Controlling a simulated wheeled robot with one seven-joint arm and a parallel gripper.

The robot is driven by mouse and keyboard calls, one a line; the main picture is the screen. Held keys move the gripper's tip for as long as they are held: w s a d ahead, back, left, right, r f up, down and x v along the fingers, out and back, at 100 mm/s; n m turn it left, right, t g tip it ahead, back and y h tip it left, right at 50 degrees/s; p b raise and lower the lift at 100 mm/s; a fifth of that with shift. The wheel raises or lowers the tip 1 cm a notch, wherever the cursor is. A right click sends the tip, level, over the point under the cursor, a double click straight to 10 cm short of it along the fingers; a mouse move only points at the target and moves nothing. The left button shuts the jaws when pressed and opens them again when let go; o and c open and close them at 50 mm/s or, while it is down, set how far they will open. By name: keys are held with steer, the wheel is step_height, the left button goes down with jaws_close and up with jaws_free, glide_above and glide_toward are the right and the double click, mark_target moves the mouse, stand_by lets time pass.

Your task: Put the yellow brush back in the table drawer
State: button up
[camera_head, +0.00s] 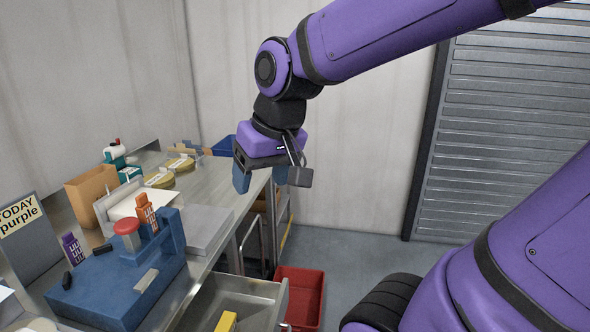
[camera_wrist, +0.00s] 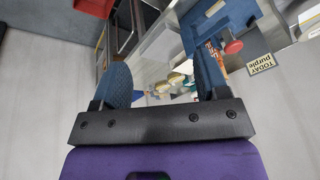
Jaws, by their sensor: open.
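The table drawer (camera_head: 248,303) is pulled open at the bottom of the head view. A yellow block-shaped thing (camera_head: 227,321), likely the yellow brush, lies inside it. The frame's lower edge cuts it off, and I cannot make out bristles. My gripper (camera_head: 262,183) is open and empty, with blue fingers, above the table's right edge and higher than the drawer. In the wrist view the open fingers (camera_wrist: 162,78) hold nothing between them. I cannot make out the brush in that view.
A blue fixture (camera_head: 108,289) with a red knob, orange and purple labelled pieces and a "TODAY purple" sign (camera_head: 20,220) stand on the metal table. A red bin (camera_head: 303,293) sits on the floor right of the drawer. Free air surrounds my gripper.

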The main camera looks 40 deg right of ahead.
steer(key=s+d+r+n+t, duration=0.1)
steer(key=s+r, duration=0.1)
steer(key=s, duration=0.4)
steer(key=shift+s+d+r+h, duration=0.2)
steer(key=shift+s+r+h, duration=0.1)
steer(key=shift+r+h, duration=0.1)
steer(key=shift+o, duration=0.4)
stand_by(0.6)
steer(key=shift+w, duration=0.15)
